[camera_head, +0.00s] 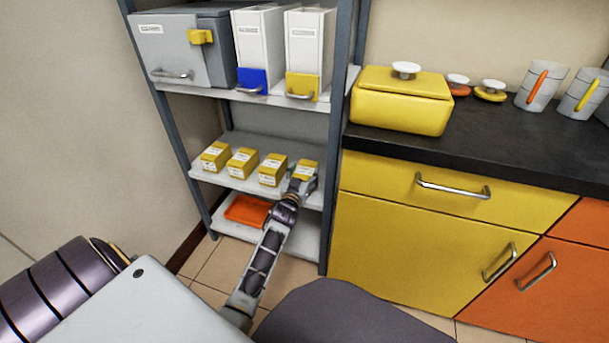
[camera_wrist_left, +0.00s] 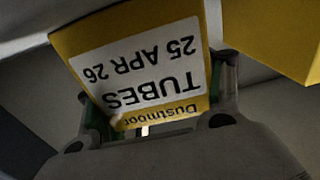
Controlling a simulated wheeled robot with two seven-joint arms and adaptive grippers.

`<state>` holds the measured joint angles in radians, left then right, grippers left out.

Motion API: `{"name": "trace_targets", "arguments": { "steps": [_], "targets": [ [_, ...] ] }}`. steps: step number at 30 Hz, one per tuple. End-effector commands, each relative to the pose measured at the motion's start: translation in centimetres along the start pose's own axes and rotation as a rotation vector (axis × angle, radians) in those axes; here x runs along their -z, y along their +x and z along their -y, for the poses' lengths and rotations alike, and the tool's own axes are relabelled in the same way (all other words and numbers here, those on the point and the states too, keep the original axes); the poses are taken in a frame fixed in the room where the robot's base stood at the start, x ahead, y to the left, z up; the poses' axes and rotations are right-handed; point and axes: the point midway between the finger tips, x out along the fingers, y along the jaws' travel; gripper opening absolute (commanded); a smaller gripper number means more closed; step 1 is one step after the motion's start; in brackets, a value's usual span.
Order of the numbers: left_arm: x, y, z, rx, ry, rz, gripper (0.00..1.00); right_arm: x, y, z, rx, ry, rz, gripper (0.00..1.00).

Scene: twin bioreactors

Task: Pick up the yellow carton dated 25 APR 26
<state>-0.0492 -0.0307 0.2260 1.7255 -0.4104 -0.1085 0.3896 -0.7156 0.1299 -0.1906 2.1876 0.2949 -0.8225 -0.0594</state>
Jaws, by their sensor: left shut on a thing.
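The yellow carton (camera_wrist_left: 140,55) fills the middle of the left wrist view. Its white label appears upside down and reads "Dustmoor TUBES 25 APR 26". My left gripper (camera_wrist_left: 150,125) is shut on this carton, with a finger at each side of it. In the head view the left gripper (camera_head: 303,184) is at the right end of the middle shelf, at the rightmost carton (camera_head: 308,167). The shelf's contact with the carton is hard to judge. My right gripper is not in view.
Three more yellow cartons (camera_head: 272,170) stand in a row to the left on the middle shelf (camera_head: 232,187). A shelf post (camera_head: 330,220) stands close on the right. An orange tray (camera_head: 247,210) lies on the shelf below. A yellow cabinet (camera_head: 400,260) is further right.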

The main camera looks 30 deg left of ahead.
Motion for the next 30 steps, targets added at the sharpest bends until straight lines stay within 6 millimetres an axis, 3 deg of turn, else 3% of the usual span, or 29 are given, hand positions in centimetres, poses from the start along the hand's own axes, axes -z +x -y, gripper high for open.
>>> {"name": "trace_targets", "arguments": {
  "steps": [8, 20, 30],
  "targets": [
    [1.4, 0.0, 0.0, 0.0, 0.001, -0.002, 0.38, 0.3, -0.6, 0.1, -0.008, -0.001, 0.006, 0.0],
    [5.8, 0.0, 0.0, -0.001, 0.001, -0.004, 0.38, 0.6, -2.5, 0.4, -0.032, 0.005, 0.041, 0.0],
    [9.2, 0.0, 0.0, 0.0, 0.001, -0.002, 0.38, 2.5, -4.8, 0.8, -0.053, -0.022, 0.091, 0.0]
  ]
}}
